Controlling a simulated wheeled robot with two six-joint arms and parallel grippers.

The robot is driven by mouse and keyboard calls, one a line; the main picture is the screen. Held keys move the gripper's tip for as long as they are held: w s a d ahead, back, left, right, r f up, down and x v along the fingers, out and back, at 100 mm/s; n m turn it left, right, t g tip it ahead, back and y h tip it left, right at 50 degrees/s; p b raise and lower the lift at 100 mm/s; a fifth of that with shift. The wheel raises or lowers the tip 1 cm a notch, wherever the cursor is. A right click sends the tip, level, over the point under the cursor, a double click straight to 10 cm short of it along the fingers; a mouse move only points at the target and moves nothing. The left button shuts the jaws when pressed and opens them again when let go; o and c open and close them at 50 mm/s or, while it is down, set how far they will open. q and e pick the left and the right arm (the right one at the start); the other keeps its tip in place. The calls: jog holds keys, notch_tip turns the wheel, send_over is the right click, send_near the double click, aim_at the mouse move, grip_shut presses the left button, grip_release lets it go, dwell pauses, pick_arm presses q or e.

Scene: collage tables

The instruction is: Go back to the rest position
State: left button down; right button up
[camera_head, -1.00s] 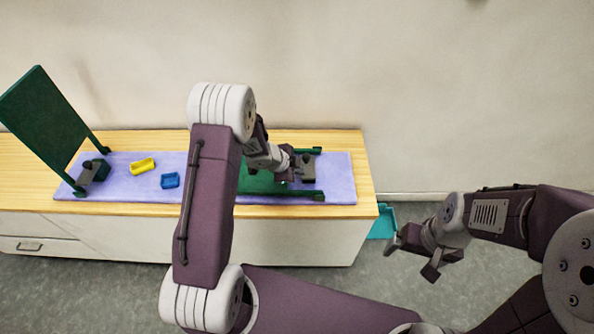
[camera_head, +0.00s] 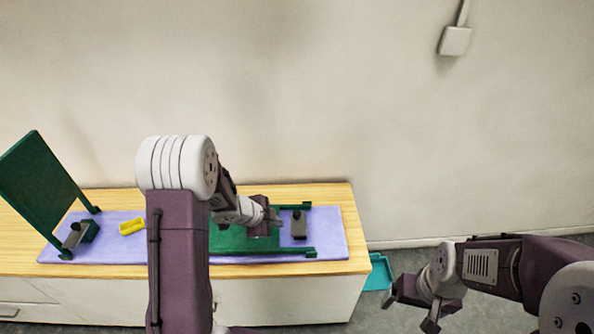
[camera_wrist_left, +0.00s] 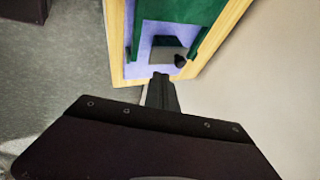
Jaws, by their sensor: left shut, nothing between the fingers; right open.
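My left gripper (camera_head: 268,216) hangs above the green panel (camera_head: 232,238) that lies on the lavender mat (camera_head: 332,232), left of a small dark block with a knob (camera_head: 299,226). In the left wrist view my left gripper (camera_wrist_left: 161,78) is shut and empty, with the dark block (camera_wrist_left: 166,52) and green panel (camera_wrist_left: 211,42) beyond it. My right gripper (camera_head: 412,308) is open and empty, low at the right, clear of the table. My left arm hides part of the mat and table.
A wooden-topped cabinet (camera_head: 352,252) carries the mat. A tilted green panel (camera_head: 40,190), a second dark block (camera_head: 82,232) and a yellow tray (camera_head: 132,226) are at its left. A teal bin (camera_head: 378,272) stands on the floor at its right end.

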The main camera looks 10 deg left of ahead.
pick_arm(q)
jog(key=shift+s, duration=0.1)
jog(key=d+r+n+t+y, duration=0.2)
jog(key=d+r+n, duration=0.1)
jog(key=r, duration=0.7)
jog(key=s+f+n+g, duration=0.2)
jog(key=s+n, duration=0.4)
jog(key=s, duration=0.3)
jog(key=s+a+f+n+g+y, duration=0.1)
jog(key=s+f+n+g, duration=0.2)
jog(key=s, duration=0.7)
jog(key=n+g, duration=0.2)
jog(key=n, duration=0.1)
jog(key=shift+a+n+y, duration=0.25)
jog(key=shift+n+y, duration=0.05)
jog(key=shift+n, duration=0.1)
